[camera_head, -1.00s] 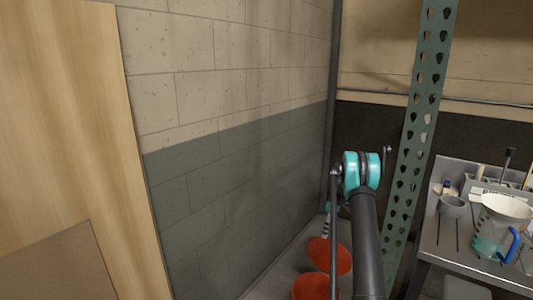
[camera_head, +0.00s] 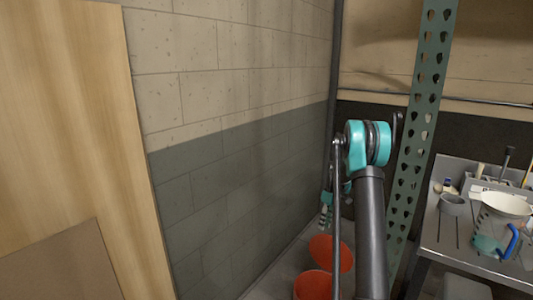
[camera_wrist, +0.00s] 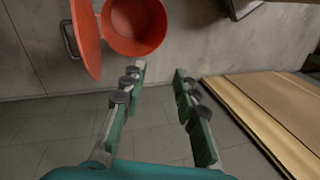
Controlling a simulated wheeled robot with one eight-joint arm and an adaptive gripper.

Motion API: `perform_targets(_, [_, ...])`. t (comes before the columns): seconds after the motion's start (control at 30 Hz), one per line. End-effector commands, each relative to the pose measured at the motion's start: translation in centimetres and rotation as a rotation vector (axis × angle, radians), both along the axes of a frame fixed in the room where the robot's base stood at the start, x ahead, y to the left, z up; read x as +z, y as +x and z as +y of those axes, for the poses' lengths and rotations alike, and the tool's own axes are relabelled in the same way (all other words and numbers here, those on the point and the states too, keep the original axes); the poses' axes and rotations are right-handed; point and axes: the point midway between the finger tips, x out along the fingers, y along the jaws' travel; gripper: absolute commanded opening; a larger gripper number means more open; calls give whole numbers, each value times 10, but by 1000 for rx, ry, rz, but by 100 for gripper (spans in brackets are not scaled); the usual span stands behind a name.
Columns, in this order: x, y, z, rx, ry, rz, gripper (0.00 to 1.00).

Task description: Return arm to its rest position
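My gripper (camera_wrist: 158,88) shows in the wrist view with its two fingers spread apart and nothing between them. It points down over the grey floor. My arm's teal joint (camera_head: 368,145) stands up at the right of centre, beside the perforated green post.
A perforated green post (camera_head: 424,110) stands close right of my arm. A metal table (camera_head: 440,235) holds a jug and cups. Wooden boards (camera_head: 75,120) lean at left.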

Motion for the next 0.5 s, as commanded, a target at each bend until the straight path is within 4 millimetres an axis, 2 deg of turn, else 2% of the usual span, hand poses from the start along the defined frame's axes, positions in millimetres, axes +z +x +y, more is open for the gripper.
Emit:
perform_targets(0.03, [13,-12,6,-23,-11,-13,30])
perform_targets(0.2, [48,-50,19,-119,-47,-63,30])
perform_targets(0.5, [92,-129,41,-289,-92,-159,30])
